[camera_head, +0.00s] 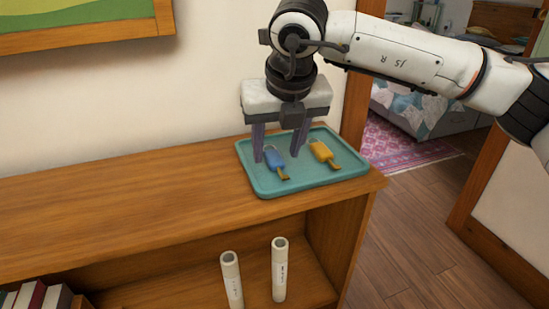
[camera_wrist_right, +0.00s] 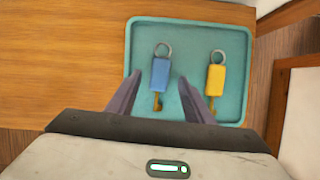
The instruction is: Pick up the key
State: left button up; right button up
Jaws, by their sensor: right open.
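Two keys lie on a teal tray (camera_head: 310,185) on the wooden shelf top. The key with the blue tag (camera_head: 274,159) is on the left and the key with the yellow tag (camera_head: 321,152) is on the right. My right gripper (camera_head: 277,155) points down over the tray, open and empty. In the right wrist view, its fingertips (camera_wrist_right: 159,80) stand on either side of the blue-tagged key (camera_wrist_right: 160,75), apart from it. The yellow-tagged key (camera_wrist_right: 215,78) lies outside the right finger. I cannot tell the exact height of the fingertips above the tray. My left gripper is not in view.
The wooden shelf top (camera_head: 130,205) is clear to the left of the tray. Two white rolled tubes (camera_head: 279,270) stand on the lower shelf, near books (camera_head: 30,297). A wall (camera_head: 120,100) rises behind, and a doorway opens at the right.

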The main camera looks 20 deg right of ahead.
jog(key=shift+w+f, duration=0.25)
jog(key=shift+f, duration=0.35)
grip_shut()
